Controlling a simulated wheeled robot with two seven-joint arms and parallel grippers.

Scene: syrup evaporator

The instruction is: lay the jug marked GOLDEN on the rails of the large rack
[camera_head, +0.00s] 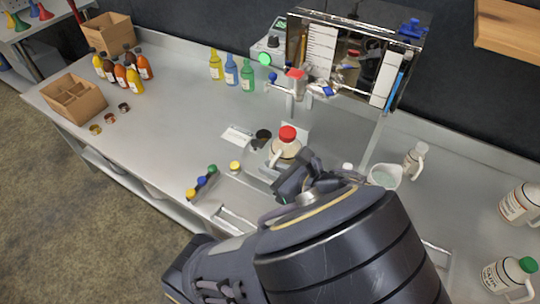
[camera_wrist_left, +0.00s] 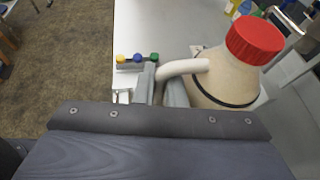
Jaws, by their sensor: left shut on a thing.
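A cream jug with a red cap (camera_head: 286,148) stands out past my left gripper (camera_head: 292,182), near the middle of the bench. In the left wrist view, the same jug (camera_wrist_left: 222,82) is close, and my left gripper (camera_wrist_left: 165,88) is shut on its pale handle. Its label is turned away, so I cannot read whether it says GOLDEN. Pale metal rails (camera_head: 234,221) show at the bench's front edge; my arm hides much of that area, and I cannot tell whether they belong to the large rack. My right gripper is not in view.
A metal evaporator (camera_head: 345,60) with a tap stands behind the jug. Bottles and cardboard boxes stand at left; the bench between is mostly clear.

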